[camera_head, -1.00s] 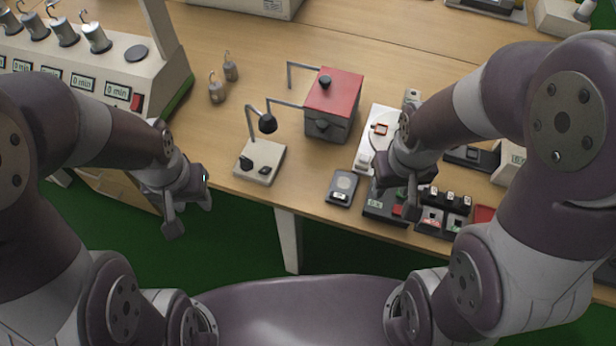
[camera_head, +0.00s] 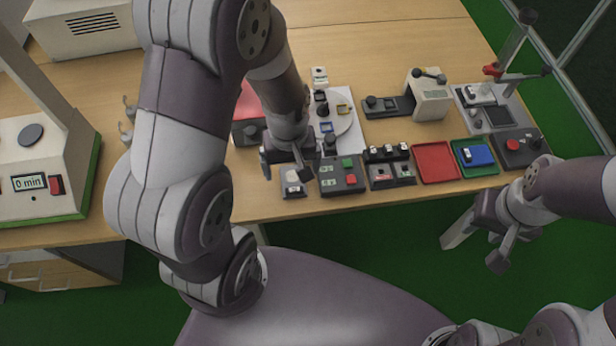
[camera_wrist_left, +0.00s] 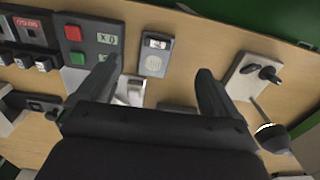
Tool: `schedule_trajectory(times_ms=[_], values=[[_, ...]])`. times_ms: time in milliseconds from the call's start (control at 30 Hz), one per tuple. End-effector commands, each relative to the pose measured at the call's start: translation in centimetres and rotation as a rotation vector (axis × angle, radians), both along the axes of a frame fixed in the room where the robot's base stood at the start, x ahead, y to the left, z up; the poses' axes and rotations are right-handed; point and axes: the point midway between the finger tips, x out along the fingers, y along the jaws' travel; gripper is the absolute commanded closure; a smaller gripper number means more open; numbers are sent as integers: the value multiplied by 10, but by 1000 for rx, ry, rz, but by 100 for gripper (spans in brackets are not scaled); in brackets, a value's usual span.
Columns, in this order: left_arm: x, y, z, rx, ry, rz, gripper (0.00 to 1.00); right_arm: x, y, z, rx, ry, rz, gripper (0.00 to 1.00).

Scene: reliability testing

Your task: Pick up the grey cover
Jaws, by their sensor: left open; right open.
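I cannot tell for sure which item is the grey cover. A small grey box with a paler top (camera_head: 292,180) lies at the table's front edge, just in front of my left gripper (camera_head: 284,162). In the left wrist view this box (camera_wrist_left: 155,58) shows beyond the open, empty fingers of my left gripper (camera_wrist_left: 153,88). A white block (camera_wrist_left: 131,89) shows between those fingers, lower down. My right gripper (camera_head: 488,242) is open and empty, off the table's front edge at the right, above the green floor.
Right of the grey box are a button box (camera_head: 341,175), a row of dark switches (camera_head: 387,153), a red tray (camera_head: 436,162) and a green tray (camera_head: 461,170). A red-topped box (camera_head: 247,105) is partly behind my left arm. A lamp-like stand (camera_wrist_left: 272,138) is close in the wrist view.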

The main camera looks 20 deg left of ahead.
Motion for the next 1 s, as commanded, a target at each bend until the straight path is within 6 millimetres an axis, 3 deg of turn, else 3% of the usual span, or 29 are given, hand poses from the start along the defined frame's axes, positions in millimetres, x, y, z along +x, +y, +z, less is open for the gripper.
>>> schedule_trajectory(times_ms=[100,333,500,600,800,833,867,1000], values=[[-1,0,-32,0,4,-2,6,0,0,-8,0,1,0,57],[1,2,-61,0,2,-4,6,0,0,-12,0,0,0,57],[6,6,-93,-1,3,-4,6,0,0,-15,0,0,0,57],[7,6,-103,-1,1,-5,6,0,0,-16,0,0,0,57],[7,6,-104,-1,-3,-5,6,0,0,-16,0,0,0,57],[7,5,-104,-1,-3,-5,10,0,0,-16,0,0,0,57],[7,5,-104,0,-1,-5,19,0,0,-16,0,0,0,57],[7,5,-104,0,-1,-5,65,0,0,-16,0,0,0,57]])
